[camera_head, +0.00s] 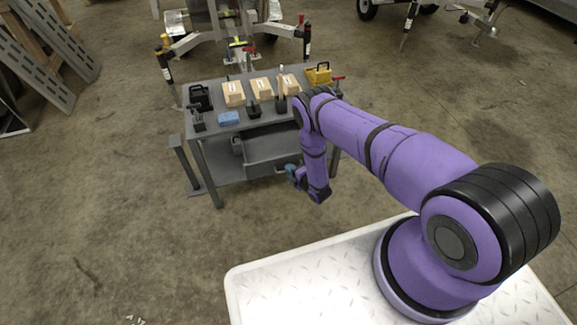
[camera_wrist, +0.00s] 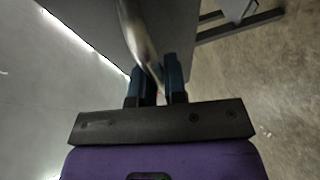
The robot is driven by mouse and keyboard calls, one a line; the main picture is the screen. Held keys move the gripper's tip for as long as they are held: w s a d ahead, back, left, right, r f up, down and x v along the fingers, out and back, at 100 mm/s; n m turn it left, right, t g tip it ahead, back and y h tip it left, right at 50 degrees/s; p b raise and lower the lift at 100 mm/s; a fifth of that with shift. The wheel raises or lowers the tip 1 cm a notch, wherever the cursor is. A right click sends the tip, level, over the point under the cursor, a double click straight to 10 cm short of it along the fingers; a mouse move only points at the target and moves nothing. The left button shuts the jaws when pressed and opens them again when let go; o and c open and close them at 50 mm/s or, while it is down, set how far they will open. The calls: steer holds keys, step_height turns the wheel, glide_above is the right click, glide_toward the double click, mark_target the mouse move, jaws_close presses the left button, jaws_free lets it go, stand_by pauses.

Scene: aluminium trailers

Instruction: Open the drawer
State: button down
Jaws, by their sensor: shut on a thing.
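The drawer (camera_head: 268,150) is a grey box under the top of the grey workbench (camera_head: 215,139). It stands out from under the bench top, and its inside shows in part. My gripper (camera_head: 287,169) is at the right side of the drawer's front. In the wrist view my gripper (camera_wrist: 156,88) has its two dark blue fingers close around a curved metal handle (camera_wrist: 139,38). The handle runs upward from between the fingers, beside the drawer's grey surface. The point of contact is partly hidden between the fingers.
On the bench top are several cardboard boxes (camera_head: 262,88), a blue block (camera_head: 229,118), a black case (camera_head: 200,97) and a yellow case (camera_head: 319,74). A trailer frame (camera_head: 225,30) stands behind. The concrete floor (camera_head: 110,200) at left is clear.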

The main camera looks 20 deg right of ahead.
steer(key=shift+s, duration=0.6)
steer(key=c, duration=1.2)
jaws_free()
steer(key=v, duration=1)
steer(key=shift+s+d, duration=0.15)
steer(key=shift+s, duration=0.25)
